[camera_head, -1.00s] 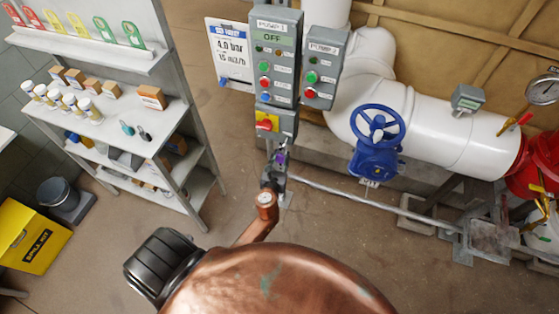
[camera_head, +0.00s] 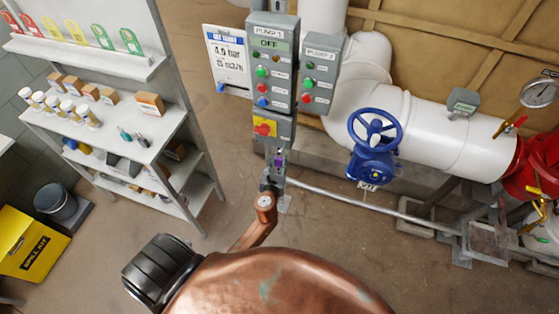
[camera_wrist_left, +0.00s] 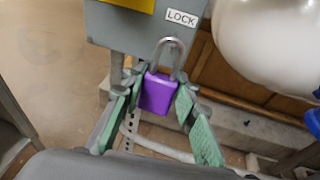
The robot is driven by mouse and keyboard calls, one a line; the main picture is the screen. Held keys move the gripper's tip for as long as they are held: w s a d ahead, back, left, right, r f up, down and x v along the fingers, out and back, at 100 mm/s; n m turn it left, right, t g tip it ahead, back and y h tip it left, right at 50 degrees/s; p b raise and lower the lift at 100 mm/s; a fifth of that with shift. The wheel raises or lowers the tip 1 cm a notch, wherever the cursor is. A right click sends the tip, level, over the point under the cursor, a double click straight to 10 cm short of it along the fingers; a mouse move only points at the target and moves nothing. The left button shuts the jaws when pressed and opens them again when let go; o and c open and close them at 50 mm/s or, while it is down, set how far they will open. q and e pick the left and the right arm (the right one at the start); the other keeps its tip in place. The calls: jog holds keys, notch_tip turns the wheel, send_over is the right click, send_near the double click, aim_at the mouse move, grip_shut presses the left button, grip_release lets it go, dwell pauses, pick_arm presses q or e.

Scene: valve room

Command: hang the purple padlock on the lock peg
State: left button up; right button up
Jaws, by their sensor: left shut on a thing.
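The purple padlock (camera_wrist_left: 157,93) is held upright between the fingers of my left gripper (camera_wrist_left: 155,96), its grey shackle upward. In the head view the padlock (camera_head: 279,160) shows small and purple at the tip of my left gripper (camera_head: 273,178), just below the isolator box (camera_head: 272,143). In the left wrist view the shackle top overlaps the lower edge of the grey box (camera_wrist_left: 135,30), just below the LOCK label (camera_wrist_left: 181,18). I cannot make out the lock peg, nor whether the shackle touches it. My right gripper is not in view.
The PUMP 1 panel (camera_head: 270,75) and PUMP 2 panel (camera_head: 321,75) stand above. A blue handwheel (camera_head: 375,131) and white pipe (camera_head: 440,128) are to the right. Shelves (camera_head: 110,140) stand at left. Open floor lies between shelves and panel post.

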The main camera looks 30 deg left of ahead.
pick_arm(q)
jog(key=shift+w, duration=0.25)
dwell(0.4)
jog(key=shift+w+a, duration=0.15)
jog(key=shift+w, duration=0.2)
jog(key=shift+w+a, duration=0.15)
jog(key=shift+w, duration=0.5)
jog(key=shift+w, duration=0.3)
jog(key=shift+w+a+f, duration=0.2)
jog(key=shift+w+f, duration=0.3)
jog(key=shift+f, duration=0.2)
dwell(1.2)
dwell(0.3)
jog(key=o, duration=1.2)
jog(key=shift+c, duration=0.2)
jog(key=v, duration=1.2)
